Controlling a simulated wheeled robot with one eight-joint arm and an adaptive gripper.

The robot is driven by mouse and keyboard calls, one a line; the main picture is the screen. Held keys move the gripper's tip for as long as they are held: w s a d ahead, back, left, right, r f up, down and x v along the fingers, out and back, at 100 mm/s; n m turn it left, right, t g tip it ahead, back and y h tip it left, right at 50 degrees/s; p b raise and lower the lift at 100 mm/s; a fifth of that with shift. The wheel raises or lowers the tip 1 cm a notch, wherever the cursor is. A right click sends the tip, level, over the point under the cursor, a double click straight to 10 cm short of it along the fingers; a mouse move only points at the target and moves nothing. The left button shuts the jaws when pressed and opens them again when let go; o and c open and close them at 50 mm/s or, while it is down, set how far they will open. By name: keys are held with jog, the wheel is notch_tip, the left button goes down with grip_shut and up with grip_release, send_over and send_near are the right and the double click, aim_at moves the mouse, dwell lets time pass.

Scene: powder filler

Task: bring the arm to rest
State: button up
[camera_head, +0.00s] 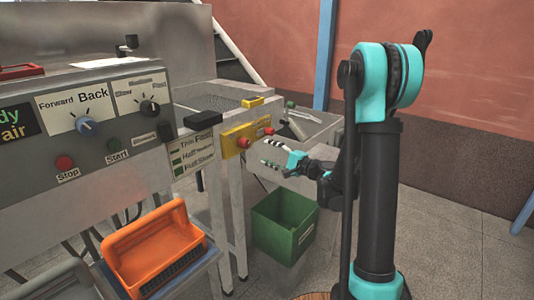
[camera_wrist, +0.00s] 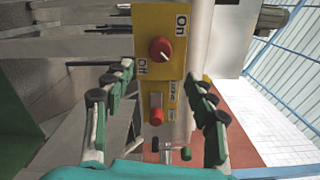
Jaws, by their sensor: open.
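My gripper (camera_head: 272,153) is at the end of my teal and black arm, in front of the yellow switch panel on the machine. Its fingers point left toward the yellow panel (camera_head: 247,136). In the wrist view my gripper (camera_wrist: 157,108) has its two fingers spread wide, with nothing between them. Beyond the fingers the yellow panel (camera_wrist: 145,67) shows a red knob (camera_wrist: 161,50) marked On and Off and a red button (camera_wrist: 156,116). I cannot tell the exact gap between fingertips and panel.
A green bin (camera_head: 284,224) stands below my gripper. An orange crate (camera_head: 155,248) sits at the lower left. The grey control panel (camera_head: 105,115) with knobs and buttons fills the left. Open floor (camera_head: 450,240) lies to the right of my arm.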

jog(key=s+d+f+n+g+h, duration=0.2)
jog(key=s+d+f+n+h, duration=0.1)
jog(key=s, duration=0.7)
jog(key=s+d+f+n+g+h, duration=0.2)
jog(key=s+d+f+h, duration=0.4)
jog(key=s+d, duration=0.4)
jog(key=s+d+f+n+g+h, duration=0.2)
jog(key=s+d+f+n+h, duration=0.3)
jog(key=s, duration=0.5)
jog(key=shift+s+d+f+g, duration=0.3)
jog(key=shift+d+f+g, duration=0.15)
jog(key=shift+d, duration=0.2)
